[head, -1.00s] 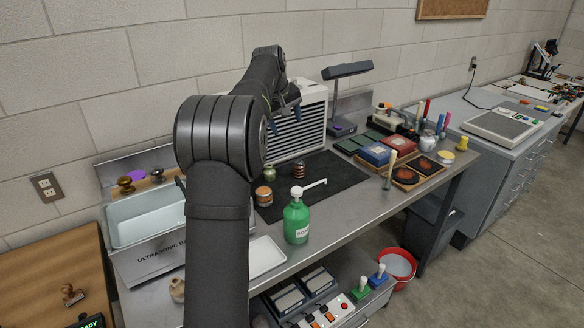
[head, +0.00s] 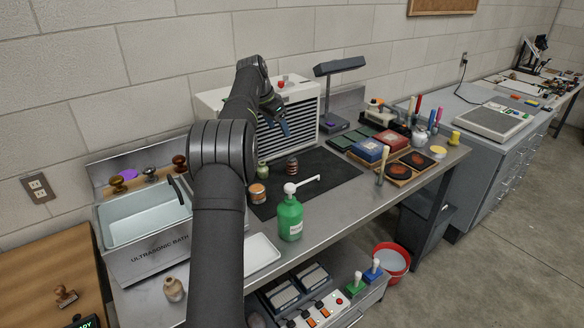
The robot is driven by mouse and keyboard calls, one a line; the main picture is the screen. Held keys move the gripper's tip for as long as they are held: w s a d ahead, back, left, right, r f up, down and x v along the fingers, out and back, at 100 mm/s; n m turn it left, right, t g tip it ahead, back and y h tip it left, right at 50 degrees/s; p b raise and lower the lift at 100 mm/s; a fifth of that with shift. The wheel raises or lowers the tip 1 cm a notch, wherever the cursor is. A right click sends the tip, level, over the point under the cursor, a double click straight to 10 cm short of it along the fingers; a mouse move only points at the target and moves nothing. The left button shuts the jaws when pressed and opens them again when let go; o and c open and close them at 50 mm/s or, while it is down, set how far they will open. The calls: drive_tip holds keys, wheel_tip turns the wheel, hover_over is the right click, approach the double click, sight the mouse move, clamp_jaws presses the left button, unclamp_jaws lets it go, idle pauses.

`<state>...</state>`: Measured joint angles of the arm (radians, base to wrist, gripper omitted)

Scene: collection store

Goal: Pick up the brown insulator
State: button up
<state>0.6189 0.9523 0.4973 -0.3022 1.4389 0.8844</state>
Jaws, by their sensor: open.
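A small ribbed brown insulator (head: 292,166) stands upright on the black mat (head: 325,176), in front of the white slatted unit. My gripper (head: 280,128) is open and empty. In the picture it hangs above and slightly left of the insulator, in front of the slats. It is apart from the insulator; the exact height between them is hard to judge. The insulator is in plain view.
A small greenish jar (head: 263,169) stands just left of the insulator, and an orange-brown jar (head: 258,194) nearer. A green pump bottle (head: 290,219) stands at the mat's front edge. The white slatted unit (head: 304,121) is close behind. The mat's right part is clear.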

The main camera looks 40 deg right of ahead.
approach(292, 159)
drive_tip(key=x, duration=0.5)
drive_tip(key=shift+w+d, duration=0.15)
drive_tip(key=x, duration=0.5)
drive_tip(key=shift+f, duration=0.1)
drive_tip(key=c, duration=1.1)
